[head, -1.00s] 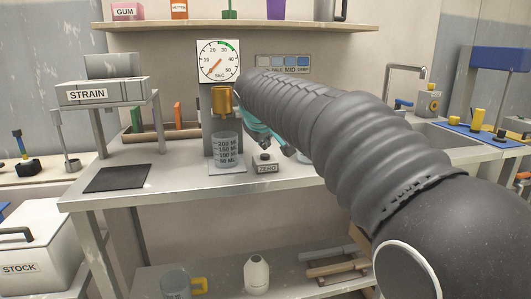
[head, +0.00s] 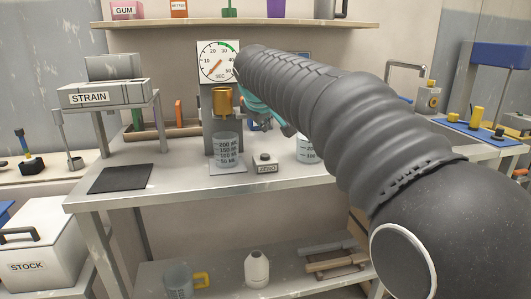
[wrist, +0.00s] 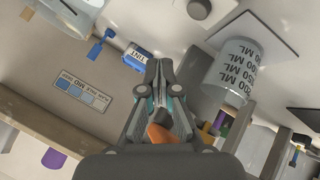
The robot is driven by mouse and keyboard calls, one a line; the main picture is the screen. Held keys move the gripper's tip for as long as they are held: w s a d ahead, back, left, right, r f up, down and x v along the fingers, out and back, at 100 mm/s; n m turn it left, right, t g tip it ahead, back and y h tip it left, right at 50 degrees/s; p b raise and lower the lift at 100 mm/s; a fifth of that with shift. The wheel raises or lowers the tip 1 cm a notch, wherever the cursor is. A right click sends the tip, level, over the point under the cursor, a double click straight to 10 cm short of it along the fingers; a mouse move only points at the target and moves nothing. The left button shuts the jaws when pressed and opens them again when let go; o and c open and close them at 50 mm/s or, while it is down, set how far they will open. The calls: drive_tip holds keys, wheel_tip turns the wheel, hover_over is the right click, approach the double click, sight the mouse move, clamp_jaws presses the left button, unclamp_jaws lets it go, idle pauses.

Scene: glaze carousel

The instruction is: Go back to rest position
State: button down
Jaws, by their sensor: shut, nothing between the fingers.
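My gripper (head: 262,113) shows in teal behind my dark ribbed arm in the head view, raised above the bench near the ZERO box (head: 265,164). In the wrist view my gripper (wrist: 159,66) has its fingers together with nothing between them. A clear graduated beaker (head: 226,149) stands on a plate below a gold cup (head: 222,101) and the round SEC dial (head: 220,62). A graduated beaker is also to the right of the fingers in the wrist view (wrist: 233,72).
A second clear beaker (head: 308,149) is partly hidden by my arm. The STRAIN unit (head: 104,93) stands at left, with a black mat (head: 121,179) on the bench. A shelf (head: 180,25) runs above. A blue box (wrist: 137,57) and a colour strip (wrist: 82,96) show in the wrist view.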

drive_tip(key=s+d+f+m+g, duration=0.1)
drive_tip(key=s+d+f+m, duration=0.1)
drive_tip(key=s+d, duration=0.6)
drive_tip(key=s+d+f+m+g, duration=0.1)
drive_tip(key=s+d+f, duration=0.3)
drive_tip(key=s, duration=0.5)
drive_tip(key=s+d+f+m, duration=0.3)
drive_tip(key=s+f, duration=0.5)
drive_tip(key=s, duration=0.2)
drive_tip(key=s+d+f+m+g, duration=0.1)
drive_tip(key=s+d+f+m, duration=0.1)
drive_tip(key=s+d+f, duration=0.2)
drive_tip(key=s+f, duration=0.3)
drive_tip(key=s, duration=0.3)
drive_tip(key=shift+d+m+g, duration=0.3)
